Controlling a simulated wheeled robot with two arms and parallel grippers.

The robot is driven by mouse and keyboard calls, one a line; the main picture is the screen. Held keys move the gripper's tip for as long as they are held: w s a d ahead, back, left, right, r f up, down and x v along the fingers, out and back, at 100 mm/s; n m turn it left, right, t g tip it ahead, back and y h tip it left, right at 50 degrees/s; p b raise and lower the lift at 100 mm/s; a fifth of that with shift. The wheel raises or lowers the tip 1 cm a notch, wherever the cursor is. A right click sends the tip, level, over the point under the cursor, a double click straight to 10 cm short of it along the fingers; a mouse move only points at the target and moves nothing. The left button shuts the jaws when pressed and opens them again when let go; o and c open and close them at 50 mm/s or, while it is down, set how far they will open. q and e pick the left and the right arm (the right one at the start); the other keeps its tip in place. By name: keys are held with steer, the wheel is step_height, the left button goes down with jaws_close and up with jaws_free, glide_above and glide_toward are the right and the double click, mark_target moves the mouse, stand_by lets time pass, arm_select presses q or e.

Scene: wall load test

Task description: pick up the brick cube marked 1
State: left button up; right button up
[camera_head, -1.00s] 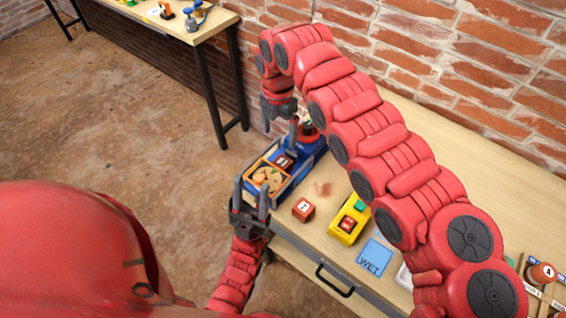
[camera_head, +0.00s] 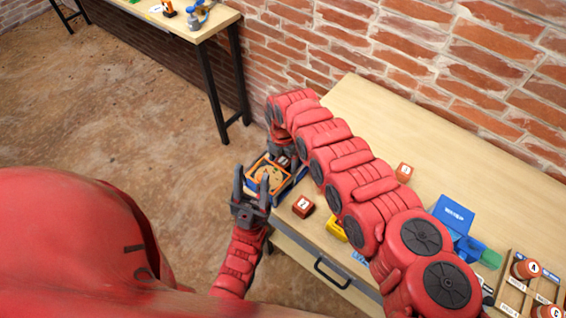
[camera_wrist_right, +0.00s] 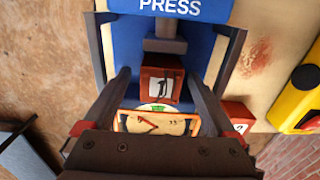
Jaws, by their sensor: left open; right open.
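The brick cube marked 1 (camera_wrist_right: 160,84) sits in the blue press (camera_wrist_right: 208,42), under its grey ram. It is reddish-brown with a dark mark on a pale face. My right gripper (camera_wrist_right: 160,76) is open. Its fingers lie on either side of the cube in the right wrist view, with gaps; I cannot tell how far above it they are. In the head view my right gripper (camera_head: 284,148) is over the press and mostly hides the cube. My left gripper (camera_head: 251,190) is open and empty, in front of the press's dial end.
An orange-framed dial (camera_wrist_right: 157,123) is at the press's near end. Another brick cube (camera_head: 303,206) stands on the table right of the press, and one (camera_head: 403,172) farther right. A yellow box (camera_wrist_right: 296,100) and blue box (camera_head: 453,214) are also there. A brick wall stands behind.

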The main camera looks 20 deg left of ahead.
jaws_close()
stand_by(0.5)
steer(key=shift+r, duration=0.1)
